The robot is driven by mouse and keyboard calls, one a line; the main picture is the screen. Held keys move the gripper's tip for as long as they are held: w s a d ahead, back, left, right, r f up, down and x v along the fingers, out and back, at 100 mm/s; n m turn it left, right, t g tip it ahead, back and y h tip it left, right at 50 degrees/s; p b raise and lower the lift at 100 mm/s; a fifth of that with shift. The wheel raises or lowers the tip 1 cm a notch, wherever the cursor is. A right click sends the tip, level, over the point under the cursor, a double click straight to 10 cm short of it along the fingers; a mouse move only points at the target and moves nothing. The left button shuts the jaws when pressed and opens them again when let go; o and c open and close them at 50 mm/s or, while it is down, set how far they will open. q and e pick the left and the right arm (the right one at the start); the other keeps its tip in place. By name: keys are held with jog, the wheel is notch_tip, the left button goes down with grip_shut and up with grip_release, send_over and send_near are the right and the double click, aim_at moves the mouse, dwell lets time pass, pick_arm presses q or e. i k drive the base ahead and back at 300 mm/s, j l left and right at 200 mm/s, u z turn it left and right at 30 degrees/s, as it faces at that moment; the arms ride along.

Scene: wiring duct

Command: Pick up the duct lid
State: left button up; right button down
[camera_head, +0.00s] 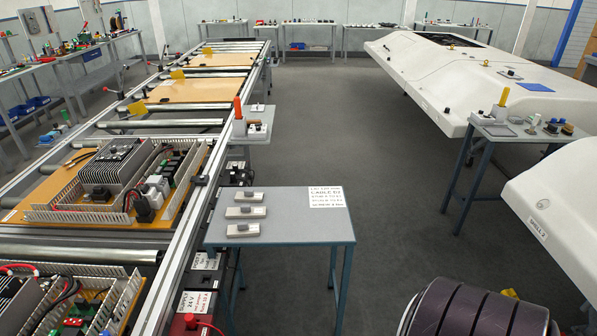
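I cannot make out a separate duct lid in this view. Pale slotted wiring duct (95,216) runs around the components on an orange-brown board at the left, on the roller conveyor. Its front run lies along the board's near edge, and another run (186,170) stands along the right side. A finned dark heat sink unit (112,162) sits between the duct runs. Neither of my grippers is in view.
A small grey table (295,228) stands right of the conveyor (205,190), with three small grey pieces (246,211) and a printed sheet (326,196). A dark, ribbed drum-like object (478,312) is at the bottom right.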

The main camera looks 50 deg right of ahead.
aim_at(244, 211)
jog(key=l+z, duration=0.2)
jog(key=z, duration=0.9)
jog(key=u, duration=1.9)
jog(key=z, duration=1.9)
jog(key=i+u, duration=0.1)
jog(key=u, duration=0.7)
jog(key=i+l+u, duration=0.1)
jog(key=l+u, duration=0.35)
jog(key=l, duration=0.45)
jog(key=l+u, duration=0.5)
jog(key=l, duration=0.35)
